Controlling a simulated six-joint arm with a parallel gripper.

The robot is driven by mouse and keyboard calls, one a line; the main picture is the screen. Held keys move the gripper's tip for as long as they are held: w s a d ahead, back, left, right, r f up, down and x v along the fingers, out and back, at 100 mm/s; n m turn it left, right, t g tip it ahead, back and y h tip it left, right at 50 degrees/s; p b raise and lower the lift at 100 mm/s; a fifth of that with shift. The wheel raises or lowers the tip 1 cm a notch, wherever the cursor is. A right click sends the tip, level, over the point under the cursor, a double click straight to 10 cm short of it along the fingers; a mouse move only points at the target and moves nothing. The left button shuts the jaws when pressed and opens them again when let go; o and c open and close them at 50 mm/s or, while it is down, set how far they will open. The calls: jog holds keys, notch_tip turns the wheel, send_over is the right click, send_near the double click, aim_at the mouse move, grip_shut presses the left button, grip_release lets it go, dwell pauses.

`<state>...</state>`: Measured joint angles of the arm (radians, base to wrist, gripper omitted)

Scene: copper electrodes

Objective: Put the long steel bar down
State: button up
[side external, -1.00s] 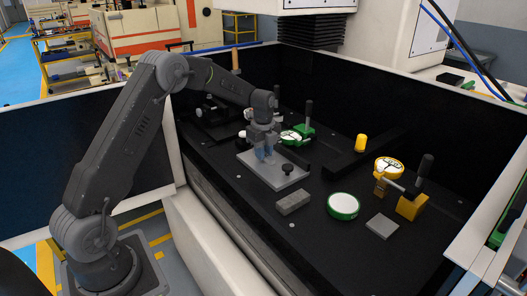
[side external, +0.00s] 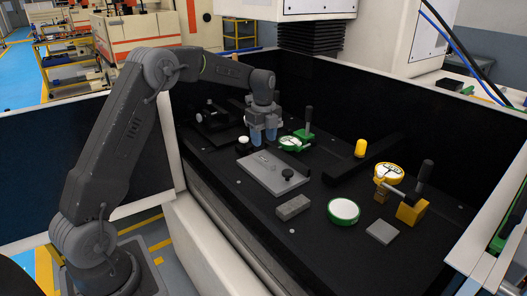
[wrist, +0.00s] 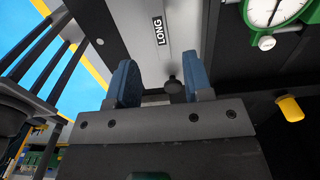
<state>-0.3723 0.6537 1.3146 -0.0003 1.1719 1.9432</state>
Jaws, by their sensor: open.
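The long steel bar looks to be the flat light-grey piece (side external: 262,177) lying on the black bed; its label reads LONG in the wrist view (wrist: 158,55). The wrist view also shows the open fingers (wrist: 159,80). The bar's underside is hidden.
A green dial gauge (side external: 291,143) with a stand is close right of my gripper. A grey block (side external: 293,207), a green-rimmed disc (side external: 343,211), a small grey plate (side external: 382,232) and a yellow gauge (side external: 389,174) are further right. Dark walls (side external: 340,115) bound the bed.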

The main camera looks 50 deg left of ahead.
jog(key=s+d+r+n+t, duration=0.2)
jog(key=s+d+r+n, duration=0.6)
jog(key=s+d+r, duration=0.5)
jog(key=s+d+f+n+t, duration=0.1)
jog(key=s+d+n, duration=0.2)
jog(key=s+n, duration=0.2)
jog(key=s+d+f+n+t, duration=0.1)
jog(key=s+n, duration=0.4)
jog(key=s, duration=0.7)
jog(key=shift+d+f+t, duration=0.25)
jog(key=shift+d+t, duration=0.55)
jog(key=shift+d, duration=0.4)
jog(key=shift+s, duration=0.1)
